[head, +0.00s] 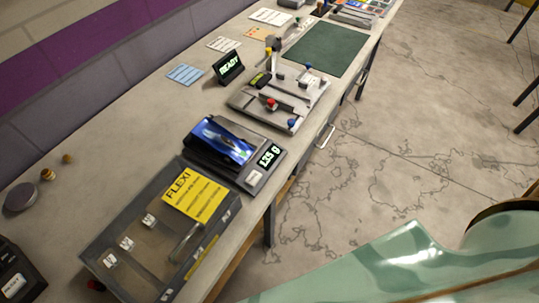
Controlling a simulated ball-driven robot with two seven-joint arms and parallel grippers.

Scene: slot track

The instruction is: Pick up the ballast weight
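No object in view is plainly labelled as the ballast weight. Two small brass-coloured pieces stand on the bench at the left: a nearer brass piece (47,174) and a smaller, farther brass piece (67,158). They are apart from each other and look like small weights, but I cannot tell if either is the ballast weight. A round grey disc (21,196) lies beside the nearer one. A blue model car (223,139) rests on a scale (258,178) whose display reads about 135 g. Neither of my grippers is in view.
A clear-lidded case (120,212) with a yellow FLEXI sheet (195,196) fills the near bench. A dark box (18,276) stands at the lower left. Beyond are a fixture (283,100), a READY display (228,68) and a green mat (325,48). Floor is open at right.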

